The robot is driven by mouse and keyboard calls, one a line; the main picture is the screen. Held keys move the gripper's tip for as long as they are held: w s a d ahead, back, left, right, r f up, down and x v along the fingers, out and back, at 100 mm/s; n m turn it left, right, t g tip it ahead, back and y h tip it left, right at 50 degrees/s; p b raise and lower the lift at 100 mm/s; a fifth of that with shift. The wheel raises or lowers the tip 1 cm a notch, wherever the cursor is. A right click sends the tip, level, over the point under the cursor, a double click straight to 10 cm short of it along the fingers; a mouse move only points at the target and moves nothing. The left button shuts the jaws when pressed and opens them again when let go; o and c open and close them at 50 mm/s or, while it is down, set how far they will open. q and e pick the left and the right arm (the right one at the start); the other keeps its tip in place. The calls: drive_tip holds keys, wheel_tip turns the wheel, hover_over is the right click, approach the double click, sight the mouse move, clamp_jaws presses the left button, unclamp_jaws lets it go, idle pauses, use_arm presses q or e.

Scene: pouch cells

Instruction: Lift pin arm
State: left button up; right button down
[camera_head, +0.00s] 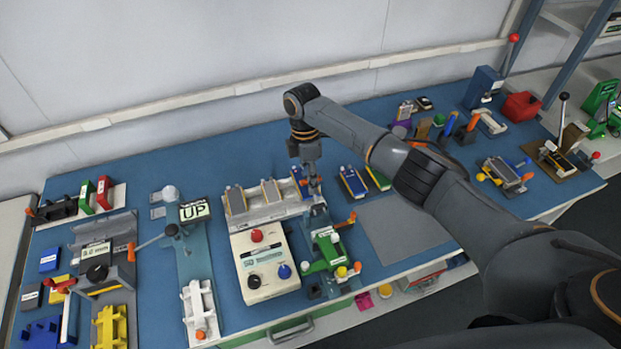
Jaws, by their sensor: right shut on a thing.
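My right gripper (314,188) points down over the middle of the bench, at the back end of a narrow blue-grey fixture (316,218). It is shut on a small part there, which I take to be the pin arm; the fingers largely hide it. The fixture carries a green part (328,250) and an orange-tipped lever (349,218) on its right. How high the pin arm stands is too small to tell. My left gripper is not in view.
A white control box (262,268) with red and blue knobs stands left of the fixture. Behind it is a grey rack (236,203) with several flat cells. An "UP" sign (194,210) stands farther left. A bare grey mat (405,228) lies to the right, under my arm.

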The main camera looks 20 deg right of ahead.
drive_tip(key=shift+s+f, duration=0.15)
drive_tip(key=shift+f, duration=0.45)
drive_tip(key=c, duration=1.3)
unclamp_jaws()
drive_tip(key=shift+c, duration=0.2)
drive_tip(key=shift+w+f, duration=0.15)
drive_tip(key=shift+w, duration=0.2)
drive_tip(key=shift+s, duration=0.1)
drive_tip(key=shift+r, duration=0.3)
drive_tip(key=v, duration=1.2)
